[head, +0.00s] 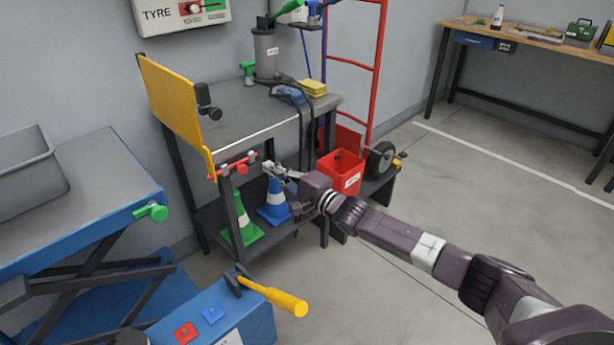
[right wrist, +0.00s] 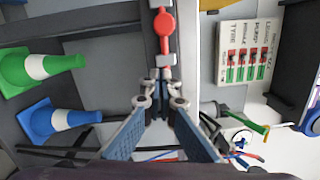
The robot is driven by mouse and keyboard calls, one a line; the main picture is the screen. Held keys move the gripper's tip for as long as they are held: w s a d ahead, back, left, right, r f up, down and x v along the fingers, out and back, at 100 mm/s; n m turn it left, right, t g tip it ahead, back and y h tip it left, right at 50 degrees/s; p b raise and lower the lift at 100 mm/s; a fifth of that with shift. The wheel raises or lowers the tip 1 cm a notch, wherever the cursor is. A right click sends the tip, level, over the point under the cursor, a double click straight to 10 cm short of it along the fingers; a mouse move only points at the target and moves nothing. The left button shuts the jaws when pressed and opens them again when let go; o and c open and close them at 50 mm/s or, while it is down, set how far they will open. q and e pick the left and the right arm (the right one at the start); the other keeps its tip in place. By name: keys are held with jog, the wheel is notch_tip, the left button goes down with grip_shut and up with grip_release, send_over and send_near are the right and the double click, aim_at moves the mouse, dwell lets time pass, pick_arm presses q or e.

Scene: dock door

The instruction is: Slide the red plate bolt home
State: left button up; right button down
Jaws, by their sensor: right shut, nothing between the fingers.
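The red plate bolt (head: 236,166) sits at the front edge of the grey workbench, beside the lower end of the yellow plate (head: 172,100). In the right wrist view the red bolt (right wrist: 163,30) shows straight ahead, at the top middle. My right gripper (head: 268,168) is just right of the bolt in the head view, shut and empty. In the right wrist view its fingertips (right wrist: 162,78) meet below the bolt's rounded red end; I cannot tell whether they touch it. My left gripper is not in view.
A blue cone (head: 274,203) and a green cone (head: 242,228) stand on the bench's lower shelf. A red bin (head: 340,172) is to the right. A blue lift table (head: 95,205) with a green knob is at left. Open floor lies to the right.

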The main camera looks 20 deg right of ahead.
pick_arm(q)
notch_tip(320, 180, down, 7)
jog(key=p, duration=0.2)
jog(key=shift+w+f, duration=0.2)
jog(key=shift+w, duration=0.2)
pick_arm(e)
jog(key=v, duration=1)
jog(key=shift+a, duration=0.1)
